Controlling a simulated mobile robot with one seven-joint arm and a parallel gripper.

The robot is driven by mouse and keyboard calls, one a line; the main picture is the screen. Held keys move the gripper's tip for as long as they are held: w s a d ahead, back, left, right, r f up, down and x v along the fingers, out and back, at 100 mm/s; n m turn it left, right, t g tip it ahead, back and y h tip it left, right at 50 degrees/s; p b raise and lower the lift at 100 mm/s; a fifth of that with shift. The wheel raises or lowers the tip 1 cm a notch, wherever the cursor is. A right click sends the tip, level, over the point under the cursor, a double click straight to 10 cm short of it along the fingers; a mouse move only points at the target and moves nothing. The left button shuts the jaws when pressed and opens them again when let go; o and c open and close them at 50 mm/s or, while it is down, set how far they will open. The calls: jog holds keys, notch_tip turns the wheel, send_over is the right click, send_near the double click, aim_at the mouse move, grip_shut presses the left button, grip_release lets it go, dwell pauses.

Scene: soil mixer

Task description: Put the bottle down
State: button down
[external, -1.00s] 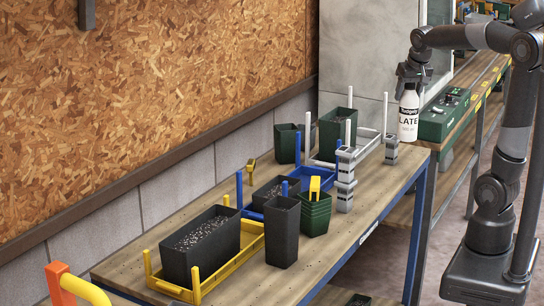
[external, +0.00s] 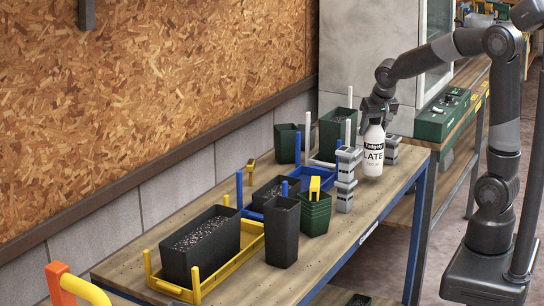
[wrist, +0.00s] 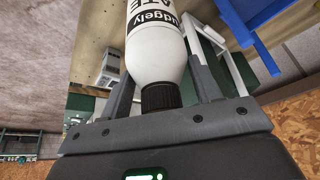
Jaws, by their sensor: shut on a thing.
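A stack of grey blocks (external: 345,180) stands just left of the bottle, with another grey stack (external: 391,150) behind it. Dark pots (external: 283,230), a blue tray (external: 318,180) and a yellow tray (external: 253,253) fill the left and middle. A green box (external: 440,118) sits beyond.

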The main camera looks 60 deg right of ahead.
aim_at(374, 135)
jog(key=shift+f, duration=1.5)
jog(key=shift+c, duration=2.2)
grip_release()
jog(key=v, duration=1.2)
jog(key=s+a+f+n+t+y, duration=0.1)
jog(key=s+a+n, duration=0.3)
jog(key=s, duration=0.4)
jog(key=s+a+f+n+t+y, duration=0.1)
jog(key=s+a+n, duration=0.3)
jog(key=s, duration=0.4)
jog(key=shift+s+a+f+y, duration=0.3)
jog(key=shift+s+a+y, duration=0.15)
jog(key=shift+a, duration=0.4)
